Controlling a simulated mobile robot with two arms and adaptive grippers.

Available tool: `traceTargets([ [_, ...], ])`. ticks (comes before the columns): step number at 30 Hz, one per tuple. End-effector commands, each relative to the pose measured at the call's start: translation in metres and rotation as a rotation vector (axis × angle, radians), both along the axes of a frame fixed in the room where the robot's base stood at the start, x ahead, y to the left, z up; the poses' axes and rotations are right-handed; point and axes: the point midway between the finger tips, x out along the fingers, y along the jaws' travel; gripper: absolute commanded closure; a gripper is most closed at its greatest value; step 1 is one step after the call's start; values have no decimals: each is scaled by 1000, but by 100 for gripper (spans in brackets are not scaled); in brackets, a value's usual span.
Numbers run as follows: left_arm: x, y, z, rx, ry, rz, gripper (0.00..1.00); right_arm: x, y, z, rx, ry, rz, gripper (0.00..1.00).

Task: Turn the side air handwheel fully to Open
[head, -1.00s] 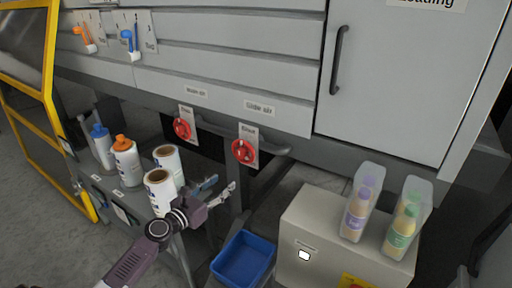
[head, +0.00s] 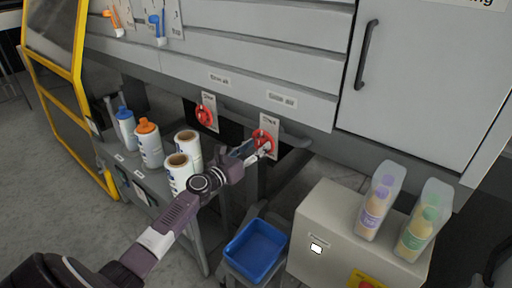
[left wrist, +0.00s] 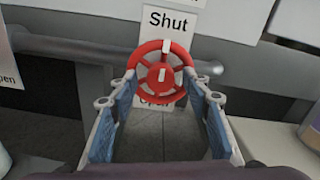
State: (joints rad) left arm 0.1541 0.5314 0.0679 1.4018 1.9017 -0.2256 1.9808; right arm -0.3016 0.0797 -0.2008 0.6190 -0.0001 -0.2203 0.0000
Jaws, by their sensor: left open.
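A red handwheel (head: 263,139) is mounted on the machine's front rail, the right one of two. In the left wrist view the handwheel (left wrist: 161,92) has a white mark at the top of its rim, pointing to "Shut" on the plate (left wrist: 167,22) behind it. "Open" shows below, partly covered by the wheel. My left gripper (head: 256,151) is open at this wheel. In the left wrist view its two blue-padded fingers reach toward the wheel's left and right sides; I cannot tell whether they touch it. My right gripper is not in view.
White rolls (head: 180,172) and bottles stand on a cart at left. A blue bin (head: 255,250) and a beige box (head: 330,230) with bottle holders are below right.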

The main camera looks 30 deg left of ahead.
Motion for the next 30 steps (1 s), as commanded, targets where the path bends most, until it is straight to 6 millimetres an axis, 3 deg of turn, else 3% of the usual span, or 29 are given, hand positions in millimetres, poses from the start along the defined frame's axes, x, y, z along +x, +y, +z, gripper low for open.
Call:
traceTargets([
  [6,0,0,0,0,0,0,56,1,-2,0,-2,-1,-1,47],
  [18,0,0,0,0,0,0,98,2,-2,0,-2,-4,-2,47],
  [30,0,-1,-1,95,-7,0,98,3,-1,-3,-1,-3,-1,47],
])
